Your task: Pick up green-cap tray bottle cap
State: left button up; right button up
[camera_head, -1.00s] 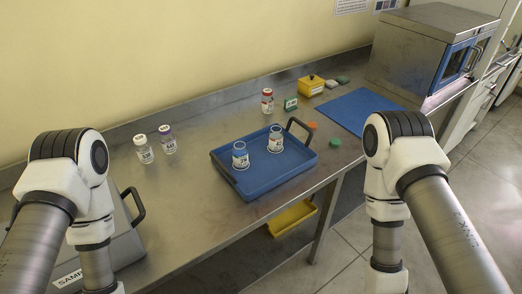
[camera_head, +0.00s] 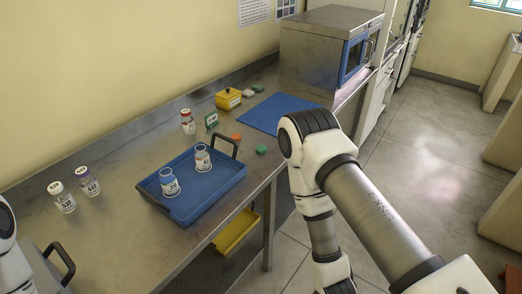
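A small green cap (camera_head: 262,149) lies on the steel bench near its front edge, just right of the blue tray (camera_head: 217,191). An orange cap (camera_head: 236,137) lies a little behind it, by the tray's dark handle. Two open, capless bottles stand in the tray: one on the left (camera_head: 170,183) and one on the right (camera_head: 203,159). My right arm stands to the right of the bench, clear of the green cap, and its gripper is not in view. Only a bit of my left arm shows at the left edge; its gripper is not in view.
A blue mat (camera_head: 281,113) lies before the incubator (camera_head: 322,54). A yellow bin (camera_head: 237,231) sits below.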

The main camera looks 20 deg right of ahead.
aim_at(260, 148)
jog(key=i+l+u, duration=0.2)
jog(key=l, duration=0.25)
jog(key=l+u, duration=0.2)
jog(key=l, duration=0.2)
jog(key=l+u, duration=0.2)
jog(key=l, duration=0.25)
jog(key=i, duration=0.05)
